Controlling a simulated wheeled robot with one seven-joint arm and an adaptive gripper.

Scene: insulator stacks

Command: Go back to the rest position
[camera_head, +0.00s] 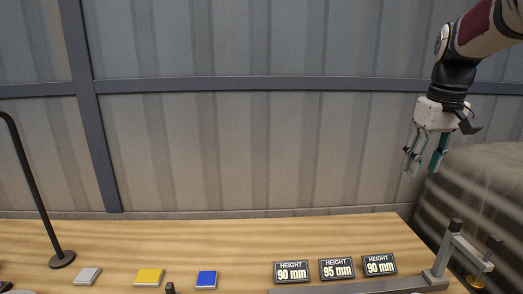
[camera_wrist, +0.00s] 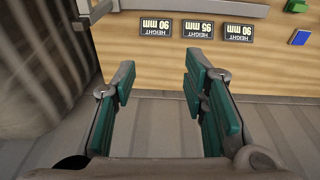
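My gripper (camera_head: 425,160) hangs high at the right in the head view, pointing down, above and beyond the right end of the wooden table (camera_head: 220,240). In the wrist view my gripper (camera_wrist: 158,85) shows two teal-padded fingers spread apart with nothing between them. The gripper is open and empty, clear of the table and everything on it.
Three height signs (camera_head: 337,268) stand near the table's right part, behind a grey metal rail frame (camera_head: 440,272). A grey block (camera_head: 87,276), yellow block (camera_head: 149,277) and blue block (camera_head: 206,280) lie further left. A black lamp-like stand (camera_head: 62,259) rises at left.

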